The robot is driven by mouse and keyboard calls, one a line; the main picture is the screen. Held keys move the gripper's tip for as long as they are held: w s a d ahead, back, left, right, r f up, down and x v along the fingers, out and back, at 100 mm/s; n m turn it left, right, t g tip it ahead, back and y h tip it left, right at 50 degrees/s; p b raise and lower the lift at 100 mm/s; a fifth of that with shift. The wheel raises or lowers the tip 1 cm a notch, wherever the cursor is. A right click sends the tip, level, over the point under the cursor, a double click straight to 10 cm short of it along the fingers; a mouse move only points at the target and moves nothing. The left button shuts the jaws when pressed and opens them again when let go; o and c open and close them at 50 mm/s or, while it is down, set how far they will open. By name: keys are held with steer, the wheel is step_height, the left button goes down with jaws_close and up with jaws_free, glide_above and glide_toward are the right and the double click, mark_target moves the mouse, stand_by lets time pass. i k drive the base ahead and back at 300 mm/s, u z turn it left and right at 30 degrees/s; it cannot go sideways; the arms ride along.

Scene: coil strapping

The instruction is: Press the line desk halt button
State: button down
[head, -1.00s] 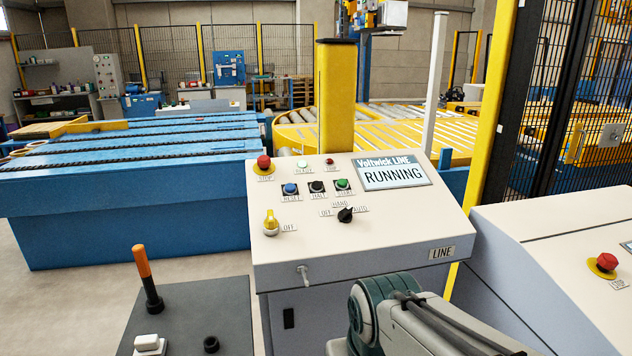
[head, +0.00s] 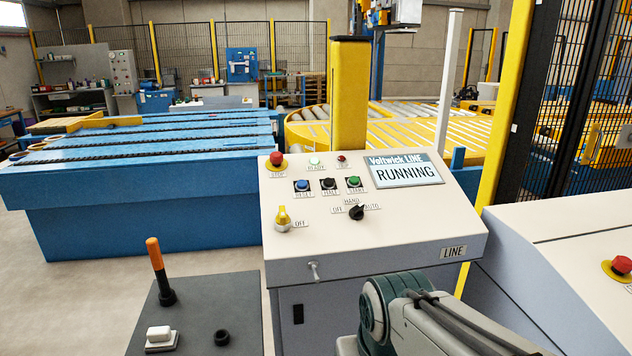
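The line desk (head: 300,242) stands in the middle of the head view, with a sloped cream panel and a "LINE" plate. The halt button (head: 328,183) is black and sits between the blue reset button (head: 302,185) and the green start button (head: 354,182). The desk's screen (head: 404,172) reads "Voltwick LINE RUNNING". A red stop button (head: 277,159) on a yellow collar is at the panel's top left. Part of my arm shows at the bottom, in front of the desk. My gripper is not in view.
A yellow key switch (head: 283,217) and a black selector knob (head: 357,212) sit below the buttons. A dark pedestal with an orange-topped lever (head: 158,268) stands front left. A second desk (head: 560,250) with a red button stands right, near the black mesh fence (head: 550,110).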

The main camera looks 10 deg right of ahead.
mark_target(328, 180)
steer(key=u, duration=0.75)
steer(key=i, duration=1)
steer(key=z, duration=2.4)
